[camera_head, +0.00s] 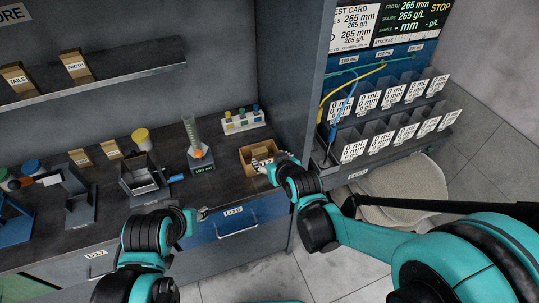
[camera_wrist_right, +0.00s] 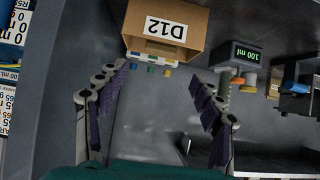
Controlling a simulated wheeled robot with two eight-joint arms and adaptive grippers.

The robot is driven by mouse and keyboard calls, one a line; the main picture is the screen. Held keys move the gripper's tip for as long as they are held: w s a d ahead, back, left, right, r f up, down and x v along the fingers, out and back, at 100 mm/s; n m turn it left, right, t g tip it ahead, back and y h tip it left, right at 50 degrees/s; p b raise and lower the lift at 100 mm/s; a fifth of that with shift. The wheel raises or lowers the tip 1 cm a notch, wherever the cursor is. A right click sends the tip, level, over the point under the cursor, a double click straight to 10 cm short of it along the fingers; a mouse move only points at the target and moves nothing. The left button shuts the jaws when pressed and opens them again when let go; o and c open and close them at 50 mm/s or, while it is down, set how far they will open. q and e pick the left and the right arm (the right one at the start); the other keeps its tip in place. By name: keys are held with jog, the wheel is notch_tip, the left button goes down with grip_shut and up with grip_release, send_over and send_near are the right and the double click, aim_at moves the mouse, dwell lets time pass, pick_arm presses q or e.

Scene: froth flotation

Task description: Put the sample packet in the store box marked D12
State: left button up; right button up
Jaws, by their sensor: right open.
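The store box marked D12 (camera_wrist_right: 168,28) is an open brown box with a white label, upside down in the right wrist view. In the head view the brown box (camera_head: 246,160) stands at the counter's right end. My right gripper (camera_head: 268,163) is at that box's right side. In the right wrist view my right gripper (camera_wrist_right: 160,75) has its fingers spread, with nothing seen between them, and the box lies beyond the fingertips. I cannot make out which thing is the sample packet. My left gripper (camera_head: 203,213) is partly seen at the counter's front edge; its jaw state is unclear.
Brown TAILS (camera_head: 17,79) and FROTH (camera_head: 75,66) containers sit on the shelf. A partition (camera_head: 300,100) rises right of the box.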

jog(key=s+d+r+m+g+h, duration=0.1)
jog(key=s+d, duration=0.6)
jog(key=s, duration=0.2)
jog(key=s+d+r+m+g+h, duration=0.2)
jog(key=s+d, duration=0.6)
jog(key=s, duration=0.2)
jog(key=shift+r+m+g, duration=0.25)
jog(key=shift+m+g, duration=0.05)
jog(key=shift+s+a, duration=0.1)
